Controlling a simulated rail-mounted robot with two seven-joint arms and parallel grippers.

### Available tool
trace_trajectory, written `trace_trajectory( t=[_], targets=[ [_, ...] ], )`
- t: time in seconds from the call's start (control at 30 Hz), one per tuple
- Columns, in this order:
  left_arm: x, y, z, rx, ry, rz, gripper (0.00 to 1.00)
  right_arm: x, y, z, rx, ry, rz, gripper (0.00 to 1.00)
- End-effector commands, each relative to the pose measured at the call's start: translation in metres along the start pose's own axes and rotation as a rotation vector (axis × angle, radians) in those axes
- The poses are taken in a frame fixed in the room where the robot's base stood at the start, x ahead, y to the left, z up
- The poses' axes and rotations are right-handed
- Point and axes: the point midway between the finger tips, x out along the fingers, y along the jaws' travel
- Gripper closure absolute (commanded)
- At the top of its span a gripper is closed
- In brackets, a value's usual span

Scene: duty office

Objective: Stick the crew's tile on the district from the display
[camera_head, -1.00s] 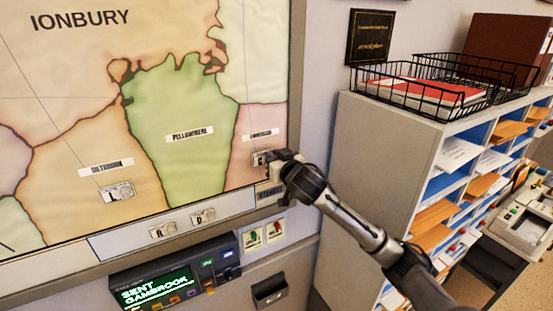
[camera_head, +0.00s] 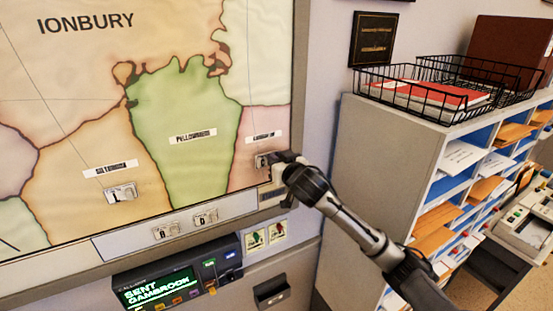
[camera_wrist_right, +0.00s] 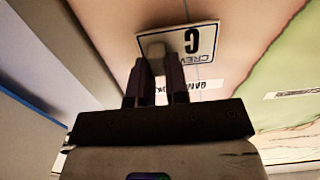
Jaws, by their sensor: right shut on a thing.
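The right gripper (camera_head: 276,160) is shut on the white crew tile C (camera_head: 263,161), at the lower part of the pink district (camera_head: 272,122). In the right wrist view the tile (camera_wrist_right: 203,40) shows a dark C and a blue border, with the fingers (camera_wrist_right: 157,75) closed on its grey knob. It looks flat against the map; a small gap cannot be ruled out. The district's label (camera_wrist_right: 193,88) beside it is partly hidden and starts with GAM. The display (camera_head: 155,287) reads SENT GAMBROOK. The left gripper is not in view.
Another tile (camera_head: 121,192) sits on the orange district. Tiles A (camera_head: 166,231) and D (camera_head: 206,217) are on the strip below the map (camera_head: 130,241). A grey pigeonhole cabinet (camera_head: 378,140) with wire trays (camera_head: 430,100) stands right of the arm.

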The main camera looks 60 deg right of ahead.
Motion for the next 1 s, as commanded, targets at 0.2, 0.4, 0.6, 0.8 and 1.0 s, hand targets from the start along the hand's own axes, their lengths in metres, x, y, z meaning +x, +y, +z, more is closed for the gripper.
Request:
trace_trajectory(
  t=[0.2,0.4,0.6,0.8,1.0],
  targets=[
    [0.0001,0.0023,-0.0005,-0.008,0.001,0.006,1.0,0.0,0.0002,0.0002,0.0,0.0,0.0,1.0],
    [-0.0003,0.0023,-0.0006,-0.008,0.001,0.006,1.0,0.0006,0.0001,0.0,0.001,0.0,0.0,1.0],
    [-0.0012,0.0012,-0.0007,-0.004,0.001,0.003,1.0,0.0024,0.0001,-0.0002,0.001,0.0,0.0,1.0],
    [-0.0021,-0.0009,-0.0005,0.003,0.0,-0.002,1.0,0.0048,0.0003,-0.0002,0.002,-0.001,0.001,1.0],
    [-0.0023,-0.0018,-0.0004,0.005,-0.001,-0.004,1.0,0.006,0.0004,0.0001,0.001,-0.001,0.001,1.0]
  ],
)
